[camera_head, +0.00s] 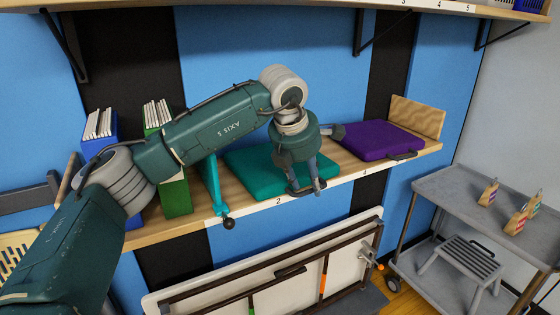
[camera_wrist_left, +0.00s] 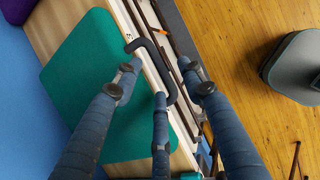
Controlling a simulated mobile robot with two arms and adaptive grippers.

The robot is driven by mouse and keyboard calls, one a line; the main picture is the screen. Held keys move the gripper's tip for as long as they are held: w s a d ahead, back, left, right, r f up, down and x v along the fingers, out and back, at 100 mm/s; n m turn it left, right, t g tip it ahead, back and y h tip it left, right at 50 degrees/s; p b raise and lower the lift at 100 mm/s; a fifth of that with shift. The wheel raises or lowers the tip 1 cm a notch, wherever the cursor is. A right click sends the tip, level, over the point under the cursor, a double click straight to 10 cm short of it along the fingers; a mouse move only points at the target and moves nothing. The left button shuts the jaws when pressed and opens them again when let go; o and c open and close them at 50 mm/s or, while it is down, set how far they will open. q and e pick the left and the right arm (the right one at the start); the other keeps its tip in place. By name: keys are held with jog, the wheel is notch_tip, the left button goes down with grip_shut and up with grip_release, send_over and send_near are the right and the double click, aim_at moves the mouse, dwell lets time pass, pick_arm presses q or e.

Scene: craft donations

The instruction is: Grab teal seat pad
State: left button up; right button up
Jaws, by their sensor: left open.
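The teal seat pad (camera_head: 255,177) lies flat on the wooden shelf, left of the purple pad. It also shows in the left wrist view (camera_wrist_left: 90,75), with a dark loop handle (camera_wrist_left: 150,48) at its front edge. My left gripper (camera_head: 306,188) points down at the pad's front right part and hides some of it. In the left wrist view my left gripper (camera_wrist_left: 160,88) has its fingers spread around the handle area, one over the pad and one out past the shelf edge. It holds nothing, and contact with the handle cannot be told. My right gripper is not in view.
A purple pad (camera_head: 382,140) with a dark handle lies to the right on the shelf (camera_head: 345,180). A teal bracket-like divider (camera_head: 213,185) and a green binder (camera_head: 176,198) stand to the left. Below are a framed panel (camera_head: 260,262) and, at right, a grey cart (camera_head: 470,190).

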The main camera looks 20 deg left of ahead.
pick_arm(q)
jog(key=p+x, duration=0.1)
jog(key=x, duration=0.2)
jog(key=shift+w+a+f, duration=0.1)
jog(key=shift+w+f, duration=0.1)
jog(key=shift+w, duration=0.1)
jog(key=shift+s, duration=0.1)
grip_shut()
jog(key=shift+r, duration=0.1)
